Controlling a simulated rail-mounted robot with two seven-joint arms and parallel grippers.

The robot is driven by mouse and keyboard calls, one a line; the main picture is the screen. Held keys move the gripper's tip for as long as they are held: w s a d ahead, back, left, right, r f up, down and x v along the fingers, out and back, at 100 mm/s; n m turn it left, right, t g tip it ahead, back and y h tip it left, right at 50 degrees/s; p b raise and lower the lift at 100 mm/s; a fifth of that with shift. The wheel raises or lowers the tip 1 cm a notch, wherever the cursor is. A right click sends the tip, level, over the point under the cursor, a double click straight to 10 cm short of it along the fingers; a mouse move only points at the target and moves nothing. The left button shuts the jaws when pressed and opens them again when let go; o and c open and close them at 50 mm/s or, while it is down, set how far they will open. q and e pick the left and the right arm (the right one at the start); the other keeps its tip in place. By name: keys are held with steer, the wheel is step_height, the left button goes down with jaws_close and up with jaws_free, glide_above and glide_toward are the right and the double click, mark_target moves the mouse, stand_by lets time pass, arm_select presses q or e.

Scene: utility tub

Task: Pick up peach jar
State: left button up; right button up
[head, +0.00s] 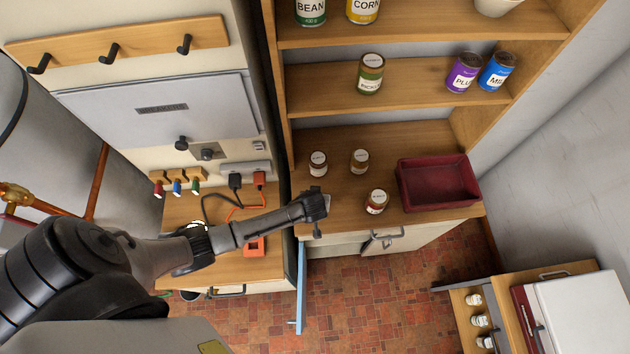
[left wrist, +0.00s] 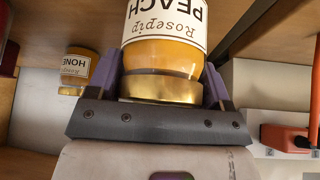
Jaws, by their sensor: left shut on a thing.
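The peach jar (left wrist: 163,55) fills the upper middle of the left wrist view. It has amber contents, a white label and a gold lid, and shows upside down there. My left gripper (left wrist: 160,90) is shut on it, with a purple finger on each side near the lid. In the head view my left gripper (head: 317,205) is at the front left edge of the wooden counter, just in front of a small jar (head: 318,164). I cannot read that jar's label or make out the held jar clearly there. My right gripper is not in view.
A honey jar (left wrist: 76,68) shows to the left in the wrist view. Two more small jars stand on the counter, one behind (head: 360,161) and one near the front edge (head: 376,201). A dark red bin (head: 438,200) stands at right. Shelves with cans rise behind.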

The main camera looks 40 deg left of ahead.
arm_select(q)
steer(key=shift+r, duration=0.15)
steer(key=shift+c, duration=0.2)
step_height(320, 180, up, 4)
steer(key=shift+d+r, duration=0.1)
steer(key=s+d+r+m+t+h+b, duration=0.1)
steer(key=s+d+r+m+h, duration=0.2)
steer(key=d, duration=0.6)
steer(key=s+d+r+m+h+b, duration=0.1)
steer(key=s+d+r+m, duration=0.1)
steer(key=d+r+m, duration=0.5)
steer(key=w+a+r+m+p, duration=0.1)
steer(key=w+a+r+p, duration=0.1)
steer(key=r, duration=0.7)
steer(key=w+a+r+m+h+p, duration=0.1)
steer(key=w+a+r+p, duration=0.1)
steer(key=r, duration=0.7)
steer(key=w+a+r+m+h+p, duration=0.1)
steer(key=a+r+p, duration=0.3)
steer(key=r, duration=0.5)
steer(key=shift+w+a+r+g+p, duration=0.3)
steer(key=shift+w+a, duration=0.1)
steer(key=shift+w, duration=0.3)
